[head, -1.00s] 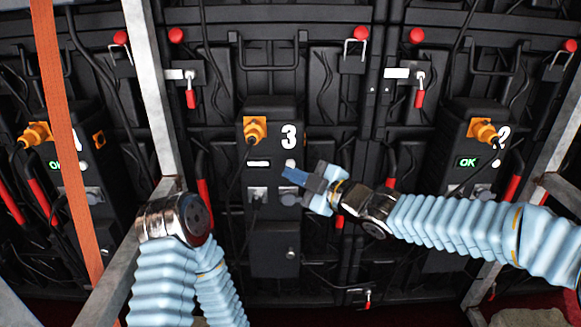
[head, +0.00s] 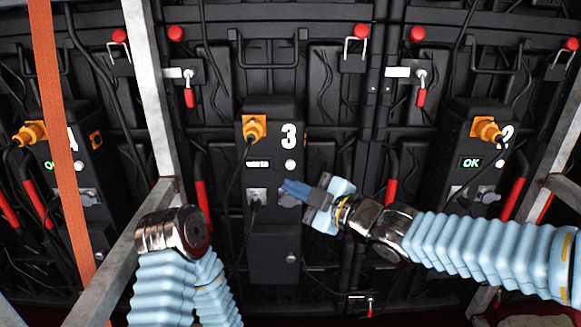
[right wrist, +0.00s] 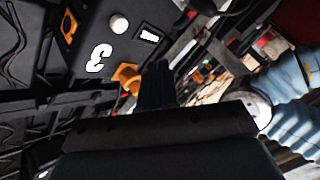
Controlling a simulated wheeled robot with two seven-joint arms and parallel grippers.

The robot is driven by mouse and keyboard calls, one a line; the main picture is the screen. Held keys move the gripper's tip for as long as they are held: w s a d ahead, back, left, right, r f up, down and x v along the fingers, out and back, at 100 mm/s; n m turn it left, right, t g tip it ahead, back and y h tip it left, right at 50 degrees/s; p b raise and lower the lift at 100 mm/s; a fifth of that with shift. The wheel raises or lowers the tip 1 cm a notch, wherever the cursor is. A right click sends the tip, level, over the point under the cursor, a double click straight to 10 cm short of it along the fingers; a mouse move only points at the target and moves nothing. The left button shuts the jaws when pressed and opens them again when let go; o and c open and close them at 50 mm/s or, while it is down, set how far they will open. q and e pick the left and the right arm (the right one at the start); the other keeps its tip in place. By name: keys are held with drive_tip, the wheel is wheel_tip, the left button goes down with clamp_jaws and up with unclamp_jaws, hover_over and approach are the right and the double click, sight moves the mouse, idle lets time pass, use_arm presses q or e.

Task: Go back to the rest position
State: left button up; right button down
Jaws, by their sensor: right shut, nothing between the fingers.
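My right gripper (head: 297,190) is shut and empty, its blue fingertips pointing left in front of box 3 (head: 262,215), near the box's lower sockets. I cannot tell whether the fingertips touch the box. The shut fingers (right wrist: 155,88) also show in the right wrist view, with box 3 (right wrist: 88,35) at the upper left. My left arm stands at the lower left of the head view; its gripper is not visible.
Box 3 has an orange plug (head: 254,128), a small lit display (head: 257,163) and a white button (head: 291,166). The right box (head: 480,140) reads OK. Grey frame posts (head: 150,90) and an orange strap (head: 58,150) stand in front on the left.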

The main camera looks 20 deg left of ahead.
drive_tip(key=d+f+m+h+p, duration=0.2)
drive_tip(key=d+f+m, duration=0.2)
drive_tip(key=f, duration=0.5)
drive_tip(key=w+d+f+m+g+h+p, duration=0.1)
drive_tip(key=d+f+m+h+p, duration=0.25)
drive_tip(key=f, duration=0.55)
drive_tip(key=d+f+m+h, duration=0.1)
drive_tip(key=d+f+m, duration=0.45)
drive_tip(key=f, duration=0.25)
drive_tip(key=s+d+f+m+g+h+p, duration=0.2)
drive_tip(key=s+d+f+m, duration=0.3)
drive_tip(key=s+f, duration=0.3)
drive_tip(key=s+d+f+m+g+h+p, duration=0.1)
drive_tip(key=s+d+f+m+g, duration=0.3)
drive_tip(key=s, duration=0.7)
drive_tip(key=d+f+m+h, duration=0.1)
drive_tip(key=d+f+m, duration=0.1)
drive_tip(key=d+f, duration=0.1)
drive_tip(key=shift+s+f+h+p, duration=0.35)
drive_tip(key=shift+s+f+p, duration=0.05)
drive_tip(key=shift+f, duration=0.5)
